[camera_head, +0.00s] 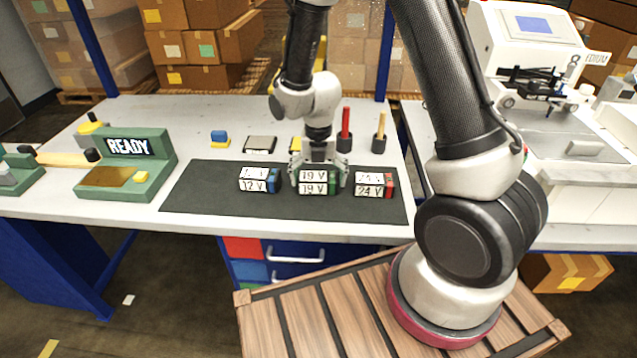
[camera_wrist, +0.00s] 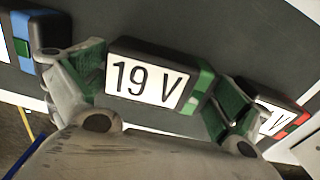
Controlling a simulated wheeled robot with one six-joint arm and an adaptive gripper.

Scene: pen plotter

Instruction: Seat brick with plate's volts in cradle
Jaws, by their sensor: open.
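Three power bricks stand on the dark mat. The 12 V brick (camera_head: 253,186) has a blue end and is at the left. The 19 V brick (camera_head: 312,189) has a green end and is in the middle. The 24 V brick (camera_head: 368,191) has a red end and is at the right. My gripper (camera_head: 318,180) is open around the 19 V brick. In the wrist view the 19 V brick (camera_wrist: 148,80) lies between the two open fingers (camera_wrist: 155,85), with a small gap visible. The green cradle (camera_head: 135,180) with a READY sign is at the left. The plate naming the volts is not readable.
The dark mat (camera_head: 200,205) has free room left of the 12 V brick. A blue and yellow block (camera_head: 220,137), a grey flat piece (camera_head: 259,144), and red (camera_head: 345,130) and tan (camera_head: 380,130) upright sticks stand behind it.

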